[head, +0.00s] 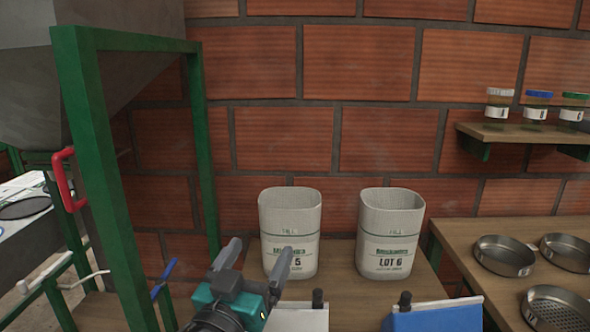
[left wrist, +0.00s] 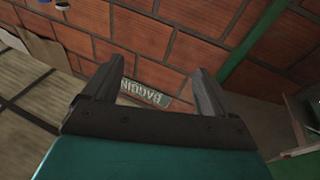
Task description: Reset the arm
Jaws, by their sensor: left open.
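My left gripper (head: 254,254) rises from the bottom of the head view, in front of the left white sack-like bin (head: 290,218). Its two fingers are apart with nothing between them. In the left wrist view the open fingers (left wrist: 150,88) frame a strip of brick wall and a green sign (left wrist: 145,92) with partly hidden lettering. The gripper overlaps the lower left of the bin in the picture; I cannot tell how far apart they are. My right gripper does not show in either view.
A second bin marked LOT 6 (head: 389,235) stands to the right on a wooden table (head: 345,284). A green frame (head: 103,180) with a red handle (head: 66,180) stands left. Round pans (head: 503,256) lie on the right table. Lidded jars (head: 499,104) sit on a wall shelf (head: 520,133).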

